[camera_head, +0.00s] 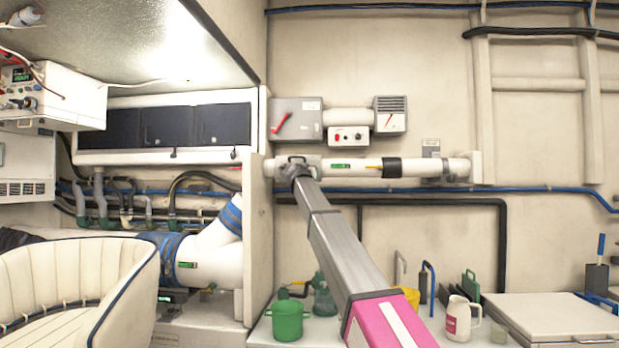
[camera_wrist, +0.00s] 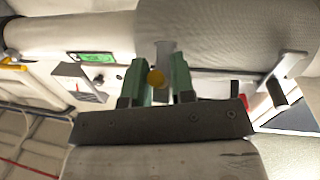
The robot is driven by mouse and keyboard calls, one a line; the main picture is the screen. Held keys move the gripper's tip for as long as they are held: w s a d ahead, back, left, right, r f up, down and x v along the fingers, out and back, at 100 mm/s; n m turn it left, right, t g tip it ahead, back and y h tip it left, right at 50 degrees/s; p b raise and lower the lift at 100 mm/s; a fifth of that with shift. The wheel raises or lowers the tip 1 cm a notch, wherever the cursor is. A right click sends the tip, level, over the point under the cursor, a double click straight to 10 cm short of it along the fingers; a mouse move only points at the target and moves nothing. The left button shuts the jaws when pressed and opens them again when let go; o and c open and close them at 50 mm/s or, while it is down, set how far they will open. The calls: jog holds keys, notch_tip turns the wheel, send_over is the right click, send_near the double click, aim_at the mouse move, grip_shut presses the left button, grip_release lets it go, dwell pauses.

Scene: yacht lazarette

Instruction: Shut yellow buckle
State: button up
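In the wrist view, my gripper (camera_wrist: 163,80) has two green fingers that stand apart. A second yellow piece (camera_head: 373,168) lies farther right on that pipe, beside a black band.
A partition edge (camera_head: 258,240) stands just left of my gripper. Grey boxes (camera_head: 297,119) are mounted above the pipe, and a blue hose (camera_head: 430,190) runs below it. A green mug (camera_head: 287,320) and a white jug (camera_head: 461,318) stand on the lower counter.

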grip_shut()
jog(key=shift+r, duration=0.15)
jog(key=g, duration=0.1)
jog(key=r+g, duration=0.1)
jog(key=g, duration=0.1)
jog(key=shift+w+r, duration=0.15)
jog(key=shift+w, duration=0.1)
jog(key=g, duration=0.1)
jog(key=r+g, duration=0.1)
jog(key=shift+w+n+g+y, duration=0.3)
jog(key=shift+n, duration=0.1)
jog(key=g, duration=0.1)
jog(key=w+r+g, duration=0.1)
jog(key=g, duration=0.1)
jog(key=shift+w+d+r+g+y, duration=0.15)
jog(key=shift+g+y, duration=0.15)
jog(key=shift+g, duration=0.7)
jog(key=shift+n, duration=0.3)
